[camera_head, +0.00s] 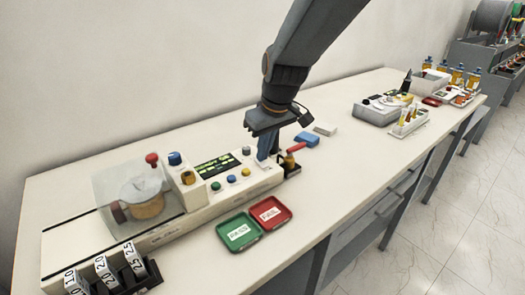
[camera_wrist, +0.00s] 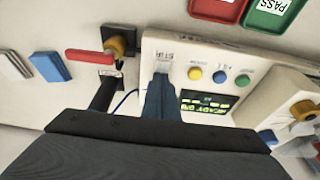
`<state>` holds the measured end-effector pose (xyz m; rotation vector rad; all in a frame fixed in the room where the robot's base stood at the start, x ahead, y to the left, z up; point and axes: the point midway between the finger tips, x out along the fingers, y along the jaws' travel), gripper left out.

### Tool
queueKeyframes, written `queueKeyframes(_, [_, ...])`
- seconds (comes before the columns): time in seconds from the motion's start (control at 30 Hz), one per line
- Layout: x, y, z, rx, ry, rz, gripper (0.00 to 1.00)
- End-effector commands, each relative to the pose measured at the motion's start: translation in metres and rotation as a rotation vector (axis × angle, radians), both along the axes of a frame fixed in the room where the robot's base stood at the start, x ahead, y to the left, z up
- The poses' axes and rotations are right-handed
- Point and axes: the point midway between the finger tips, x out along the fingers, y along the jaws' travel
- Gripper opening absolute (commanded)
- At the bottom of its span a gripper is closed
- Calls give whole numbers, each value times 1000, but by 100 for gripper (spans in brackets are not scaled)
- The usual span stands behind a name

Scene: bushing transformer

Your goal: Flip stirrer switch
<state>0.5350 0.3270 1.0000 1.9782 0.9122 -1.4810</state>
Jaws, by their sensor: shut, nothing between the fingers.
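The white tester (camera_head: 150,237) lies along the table with a lit green display (camera_head: 217,165) and blue, yellow and green buttons. In the wrist view, the label STIR (camera_wrist: 170,55) is on the panel's end, beside the yellow button (camera_wrist: 195,73). A small pale stirrer switch (camera_wrist: 162,68) shows just below this label, partly hidden by my fingertips. My gripper (camera_wrist: 160,82) is shut and empty, with its blue fingers pointing at the switch. In the head view, my gripper (camera_head: 263,156) is low over the right end of the panel. I cannot tell whether it touches the switch, or the switch's position.
Green (camera_head: 238,232) and red (camera_head: 270,213) trays lie in front. A clear cover (camera_head: 112,190) over a cup is at the left. Blue (camera_head: 307,139) and white blocks lie behind right.

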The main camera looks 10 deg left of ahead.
Motion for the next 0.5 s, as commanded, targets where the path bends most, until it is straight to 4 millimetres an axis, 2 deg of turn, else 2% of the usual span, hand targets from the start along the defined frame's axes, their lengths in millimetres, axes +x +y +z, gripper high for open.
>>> queueKeyframes(0.17, [-1,-2,14,1,0,-1,0])
queueKeyframes(0.5, [-7,-13,63,2,-5,-3,0])
